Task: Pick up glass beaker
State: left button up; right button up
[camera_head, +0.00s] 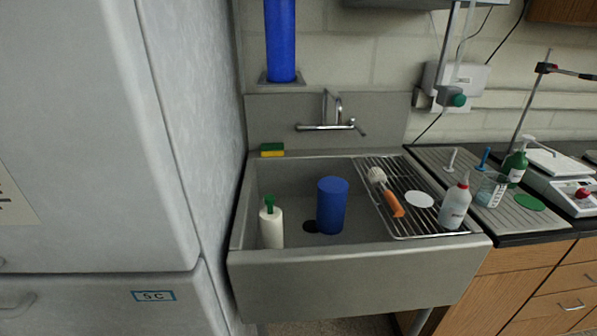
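A clear glass beaker (490,191) stands upright on the grey ribbed drain board (446,157) to the right of the sink. It shows some pale blue inside or behind it; I cannot tell which. It stands between a white wash bottle (455,207) and a green pump bottle (515,165), and it seems to overlap the green bottle in the picture. Neither of my grippers is in view, so nothing is seen near the beaker.
The grey sink (330,285) holds a blue cylinder (332,205) and a white bottle with a green top (270,224). An orange-handled brush (391,204) lies on the wire rack (400,237). A scale (570,190) stands right. A large grey cabinet (95,120) blocks the left.

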aim_at(493, 185)
jog(key=z, duration=1.5)
jog(key=i+l+u, duration=0.15)
jog(key=u, duration=0.25)
jog(key=i+l+u, duration=0.1)
jog(key=u, duration=0.25)
jog(key=l+u, duration=0.4)
jog(key=i+l+u, duration=0.1)
jog(key=u, duration=0.25)
jog(key=l, duration=0.1)
